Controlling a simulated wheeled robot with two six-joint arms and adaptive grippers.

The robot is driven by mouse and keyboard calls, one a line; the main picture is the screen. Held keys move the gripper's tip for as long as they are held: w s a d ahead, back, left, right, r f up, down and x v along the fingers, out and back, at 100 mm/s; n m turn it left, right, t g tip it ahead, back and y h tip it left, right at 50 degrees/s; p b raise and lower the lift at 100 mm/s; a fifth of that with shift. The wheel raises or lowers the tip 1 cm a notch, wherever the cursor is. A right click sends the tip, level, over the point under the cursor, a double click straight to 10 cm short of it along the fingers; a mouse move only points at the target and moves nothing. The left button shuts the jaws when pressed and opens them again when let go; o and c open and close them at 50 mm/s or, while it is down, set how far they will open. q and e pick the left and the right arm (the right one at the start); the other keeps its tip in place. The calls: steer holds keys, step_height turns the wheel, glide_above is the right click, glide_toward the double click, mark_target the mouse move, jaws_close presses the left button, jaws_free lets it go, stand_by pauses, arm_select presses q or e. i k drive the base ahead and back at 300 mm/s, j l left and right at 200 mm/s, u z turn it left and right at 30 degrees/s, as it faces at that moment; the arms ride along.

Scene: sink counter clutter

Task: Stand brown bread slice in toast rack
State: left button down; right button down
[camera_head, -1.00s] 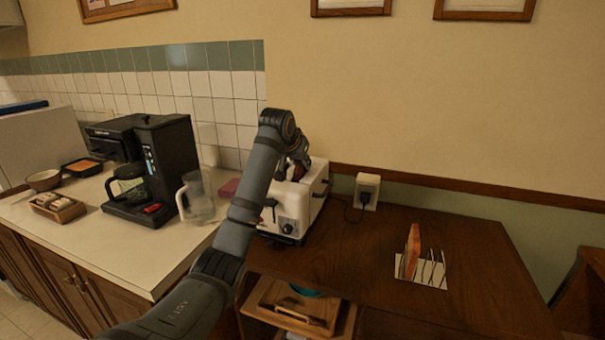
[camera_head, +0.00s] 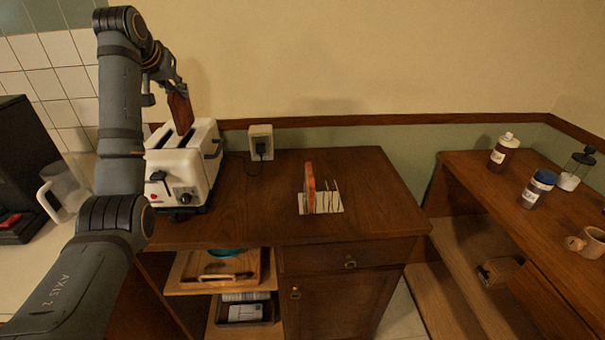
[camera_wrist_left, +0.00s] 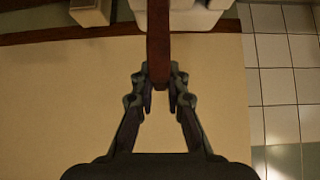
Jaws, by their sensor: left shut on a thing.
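My left gripper (camera_head: 165,80) is shut on a brown bread slice (camera_head: 180,110), which hangs on edge just above the white toaster (camera_head: 170,170). In the left wrist view the slice (camera_wrist_left: 158,40) shows as a dark upright strip between the fingertips (camera_wrist_left: 160,85). Whether its lower edge is clear of the toaster slot is hard to tell. The toast rack (camera_head: 328,205) stands on the brown cabinet top, right of the toaster. It has thin wire dividers on a pale base. An orange-brown slice (camera_head: 310,187) stands upright at its left end. My right gripper is not in view.
The cabinet top (camera_head: 375,190) is clear around the rack. A glass jug (camera_head: 62,190) is at the left. A lower table at the right holds bottles (camera_head: 504,150) and a mug (camera_head: 588,242).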

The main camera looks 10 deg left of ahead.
mark_target(327, 202)
steer(key=z, duration=1.6)
steer(key=k+j+z, duration=0.1)
steer(key=k+j, duration=0.25)
steer(key=j, duration=0.15)
steer(key=k+j+z, duration=0.1)
steer(key=k+j, duration=0.25)
steer(key=j, duration=0.1)
